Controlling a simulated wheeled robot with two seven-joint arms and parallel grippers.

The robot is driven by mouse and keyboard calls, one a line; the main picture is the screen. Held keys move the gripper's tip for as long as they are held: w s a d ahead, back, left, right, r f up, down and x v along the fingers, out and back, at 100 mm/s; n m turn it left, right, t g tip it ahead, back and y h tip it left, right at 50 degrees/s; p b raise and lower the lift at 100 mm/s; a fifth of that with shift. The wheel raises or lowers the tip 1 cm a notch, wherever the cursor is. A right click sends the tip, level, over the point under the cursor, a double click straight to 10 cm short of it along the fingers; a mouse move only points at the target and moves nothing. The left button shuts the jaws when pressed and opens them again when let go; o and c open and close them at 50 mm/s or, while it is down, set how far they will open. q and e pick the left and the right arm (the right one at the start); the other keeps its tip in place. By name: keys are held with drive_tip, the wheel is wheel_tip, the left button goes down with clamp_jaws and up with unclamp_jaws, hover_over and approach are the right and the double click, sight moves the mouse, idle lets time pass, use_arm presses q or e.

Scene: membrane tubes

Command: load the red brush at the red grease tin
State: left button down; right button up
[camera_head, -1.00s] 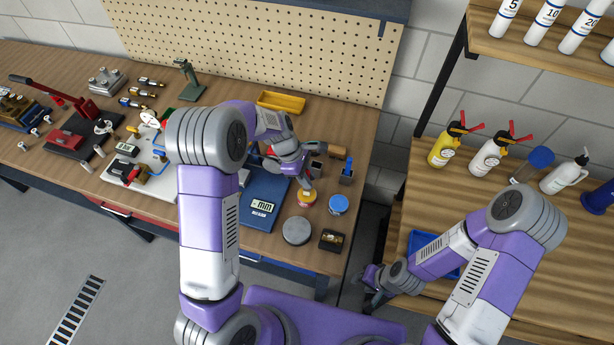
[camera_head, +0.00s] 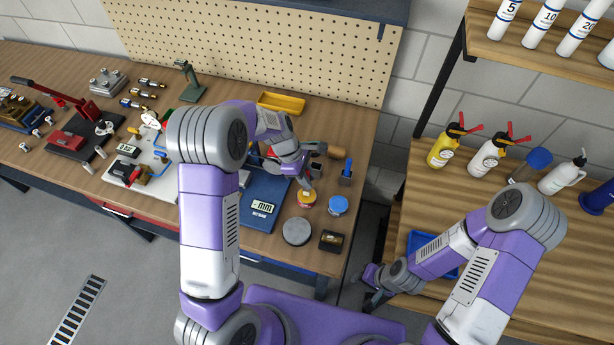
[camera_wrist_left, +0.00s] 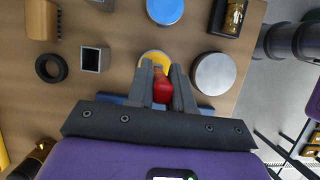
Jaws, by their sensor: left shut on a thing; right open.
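My left gripper (camera_head: 306,187) is shut on the red brush. It is right at a yellow-sided tin (camera_head: 306,198) on the bench. In the left wrist view the red brush (camera_wrist_left: 162,88) sits between the fingers (camera_wrist_left: 162,82), pointing down at the yellow tin (camera_wrist_left: 154,57). The brush hides much of the tin's inside, so I cannot tell if its tip touches grease. A blue tin (camera_head: 338,204) stands just right of it. My right gripper (camera_head: 371,278) is open and empty, low beside the shelf unit.
A grey round disc (camera_head: 296,231) and a black box (camera_head: 331,241) lie in front of the tin. A dark square holder (camera_wrist_left: 94,59) and a black ring (camera_wrist_left: 51,68) stand nearby. A blue mat (camera_head: 262,208) with a scale display lies to the left. A yellow tray (camera_head: 281,102) is at the back.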

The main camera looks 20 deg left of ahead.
sight(307, 172)
use_arm(q)
drive_tip(key=shift+r+p, duration=2.6)
drive_tip(key=shift+r, duration=0.6)
drive_tip(key=shift+f, duration=0.1)
